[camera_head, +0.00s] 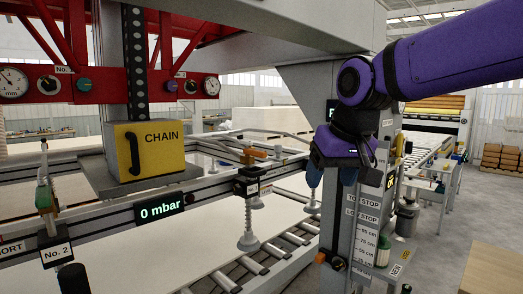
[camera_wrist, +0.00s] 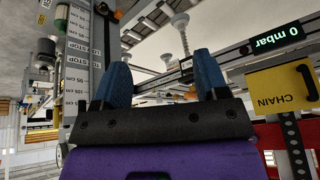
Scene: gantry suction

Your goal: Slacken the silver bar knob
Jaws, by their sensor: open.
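My gripper (camera_head: 331,176) hangs right of centre in the head view, in front of a grey upright with a height scale. Its two blue fingers are apart with nothing between them; they also show in the wrist view (camera_wrist: 163,78). I cannot tell which is the silver bar knob. Both are well left of my gripper and apart from it. Neither is clear in the wrist view.
A yellow CHAIN box (camera_head: 148,150) hangs below the red beam. A rail with a 0 mbar display (camera_head: 160,209) and suction cups (camera_head: 248,240) crosses in front. The scale upright (camera_head: 365,235) stands close to my gripper. Open floor (camera_head: 435,255) lies at right.

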